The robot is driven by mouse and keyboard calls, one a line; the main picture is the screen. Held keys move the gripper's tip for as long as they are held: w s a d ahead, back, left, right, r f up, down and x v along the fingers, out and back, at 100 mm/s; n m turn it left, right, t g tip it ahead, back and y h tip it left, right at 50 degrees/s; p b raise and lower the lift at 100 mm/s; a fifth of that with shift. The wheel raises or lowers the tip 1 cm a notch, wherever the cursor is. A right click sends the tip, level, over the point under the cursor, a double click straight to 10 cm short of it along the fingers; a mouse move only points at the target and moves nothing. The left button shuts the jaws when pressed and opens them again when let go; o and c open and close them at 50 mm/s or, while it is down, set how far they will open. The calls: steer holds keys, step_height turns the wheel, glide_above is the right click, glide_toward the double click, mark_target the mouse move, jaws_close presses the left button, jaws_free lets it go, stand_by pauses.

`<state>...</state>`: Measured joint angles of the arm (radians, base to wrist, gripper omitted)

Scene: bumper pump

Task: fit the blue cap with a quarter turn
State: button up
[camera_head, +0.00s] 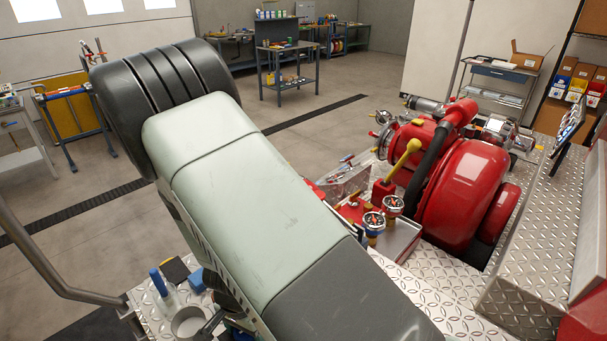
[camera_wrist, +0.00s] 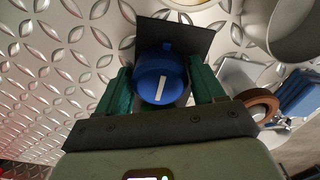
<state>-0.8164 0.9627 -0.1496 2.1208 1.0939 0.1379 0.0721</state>
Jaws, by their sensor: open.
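The blue cap (camera_wrist: 162,86) is round with a white bar across its face, and a small tab shows at its top edge. In the wrist view it sits between the two green fingers of my gripper (camera_wrist: 160,70), in front of a dark square pad (camera_wrist: 178,35). The fingers are open, one on each side of the cap; I cannot tell if either touches it. In the head view my own arm hides the gripper. The red pump (camera_head: 462,195) with its fittings stands at the right; I cannot make out which port takes the cap.
Diamond plate (camera_wrist: 60,50) lies under the pad. A grey cup (camera_wrist: 290,30), a brown ring (camera_wrist: 255,106) and blue items (camera_wrist: 298,95) are close by at the right in the wrist view. Two gauges (camera_head: 374,222) and a yellow-handled lever (camera_head: 404,158) stand before the pump.

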steer(key=c, duration=0.8)
steer(key=shift+r, duration=4.5)
steer(key=shift+c, duration=0.2)
